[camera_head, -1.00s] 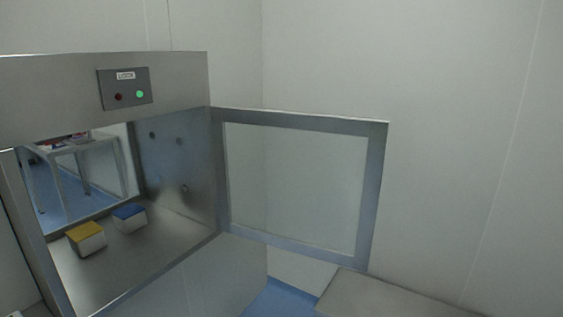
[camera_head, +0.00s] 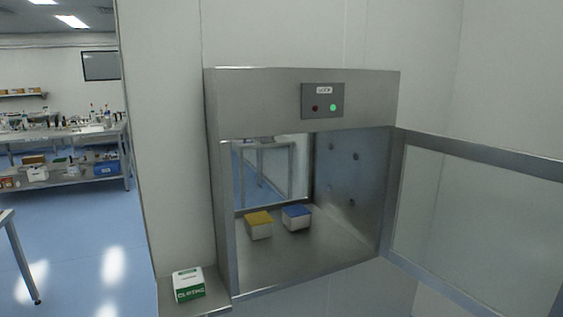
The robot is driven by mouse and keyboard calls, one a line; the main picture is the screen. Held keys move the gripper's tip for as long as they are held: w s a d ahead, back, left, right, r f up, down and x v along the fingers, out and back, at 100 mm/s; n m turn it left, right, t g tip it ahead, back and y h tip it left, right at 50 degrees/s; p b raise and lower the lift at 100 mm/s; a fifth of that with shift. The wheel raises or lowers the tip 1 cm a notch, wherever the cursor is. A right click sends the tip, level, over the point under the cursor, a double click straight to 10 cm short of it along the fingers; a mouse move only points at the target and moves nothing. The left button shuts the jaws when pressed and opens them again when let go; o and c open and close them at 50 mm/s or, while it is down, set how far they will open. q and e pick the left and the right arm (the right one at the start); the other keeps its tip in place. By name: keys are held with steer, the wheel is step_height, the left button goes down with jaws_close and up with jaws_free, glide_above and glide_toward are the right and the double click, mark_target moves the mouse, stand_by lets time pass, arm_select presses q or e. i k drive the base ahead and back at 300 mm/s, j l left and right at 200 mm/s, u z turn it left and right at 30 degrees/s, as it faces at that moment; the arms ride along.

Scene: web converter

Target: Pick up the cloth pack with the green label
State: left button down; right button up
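A white pack with a green label (camera_head: 188,285) sits on a small steel ledge (camera_head: 200,308) at the lower middle-left, left of the pass-through box. Inside the steel pass-through box (camera_head: 300,75) stand a white pack with a yellow top (camera_head: 259,226) and a white pack with a blue top (camera_head: 296,217). Neither of my grippers shows in the head view.
The box's glass door (camera_head: 480,215) stands open to the right. A lock panel (camera_head: 322,101) above the opening shows a green light. At the far left are a laden steel bench (camera_head: 65,137) and a table leg (camera_head: 24,262). Blue floor (camera_head: 80,235) is clear between.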

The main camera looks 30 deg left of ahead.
mark_target(189, 284)
steer(key=u, duration=1.75)
